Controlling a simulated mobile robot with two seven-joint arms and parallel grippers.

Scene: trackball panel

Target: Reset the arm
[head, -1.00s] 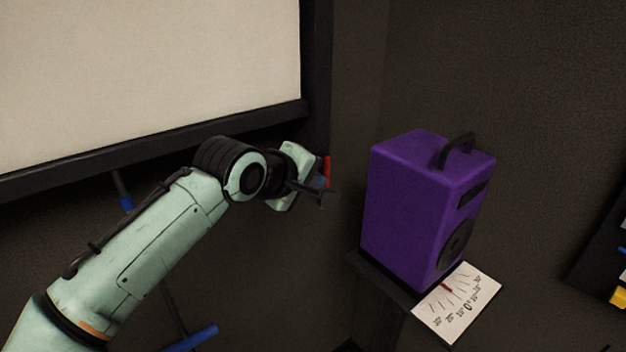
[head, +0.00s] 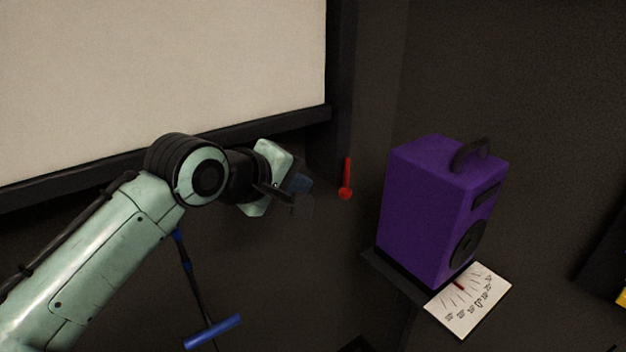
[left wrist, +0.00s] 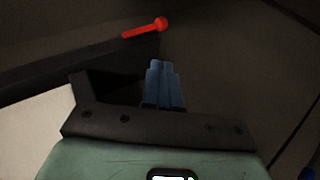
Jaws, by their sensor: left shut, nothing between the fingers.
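My left arm comes in from the left in the head view. Its gripper (head: 300,190) is in the air, left of a red lever with a round end (head: 346,180), and apart from it. In the left wrist view the blue fingers (left wrist: 162,84) are together with nothing between them. The red lever (left wrist: 146,28) lies beyond the fingertips there. My right gripper is not in view.
A purple box with a black handle (head: 425,210) stands on a dark stand at the right. A white card with a dial (head: 468,302) is at its front. A large pale panel with a dark frame (head: 328,112) is behind my arm. A blue bar (head: 212,331) shows low down.

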